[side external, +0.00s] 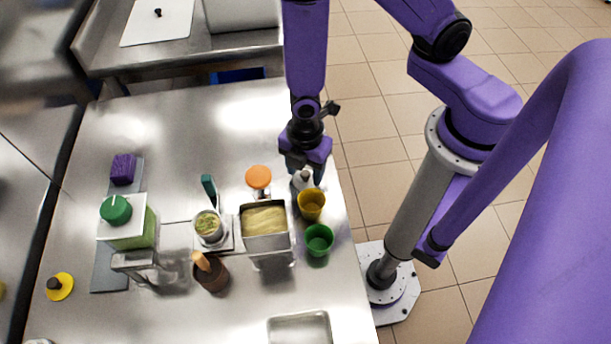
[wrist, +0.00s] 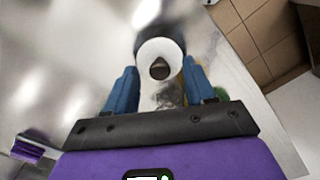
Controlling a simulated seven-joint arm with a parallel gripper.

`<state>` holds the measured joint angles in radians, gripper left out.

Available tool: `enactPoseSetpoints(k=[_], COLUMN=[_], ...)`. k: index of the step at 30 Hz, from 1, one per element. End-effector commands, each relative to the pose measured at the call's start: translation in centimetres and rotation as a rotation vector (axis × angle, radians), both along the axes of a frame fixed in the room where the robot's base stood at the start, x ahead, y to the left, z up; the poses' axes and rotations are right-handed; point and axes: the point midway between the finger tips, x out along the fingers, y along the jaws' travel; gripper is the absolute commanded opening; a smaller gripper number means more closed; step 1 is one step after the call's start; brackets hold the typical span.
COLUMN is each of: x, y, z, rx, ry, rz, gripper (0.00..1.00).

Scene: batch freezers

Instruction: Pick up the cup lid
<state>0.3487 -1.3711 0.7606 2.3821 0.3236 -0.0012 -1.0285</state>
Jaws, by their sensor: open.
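A white, round-topped piece with a dark centre (wrist: 160,52) lies between my gripper's fingers in the wrist view. It seems to be the white-topped item (side external: 303,180) under my gripper in the side view. I cannot tell for sure whether it is the cup lid. My gripper (side external: 302,168) points down over the table's right part. In the wrist view my gripper (wrist: 160,75) has its blue fingers apart, one on each side of the white piece. I cannot tell whether either finger touches it.
A yellow cup (side external: 311,207) and a green cup (side external: 319,240) stand just in front. An orange-topped item (side external: 258,177) and a metal container with tan contents (side external: 265,243) are close on the left. A yellow disc with a dark knob (side external: 60,285) lies far left.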

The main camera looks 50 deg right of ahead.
Motion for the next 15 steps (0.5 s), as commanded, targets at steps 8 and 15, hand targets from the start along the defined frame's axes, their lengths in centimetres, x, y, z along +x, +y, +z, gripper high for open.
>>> enactPoseSetpoints(k=[8,15], x=[0.0,0.01], y=[0.01,0.01], z=[-0.01,-0.01], rx=[0.0,0.0], ry=[0.0,0.0], rz=[0.0,0.0], gripper=[0.34,0.0])
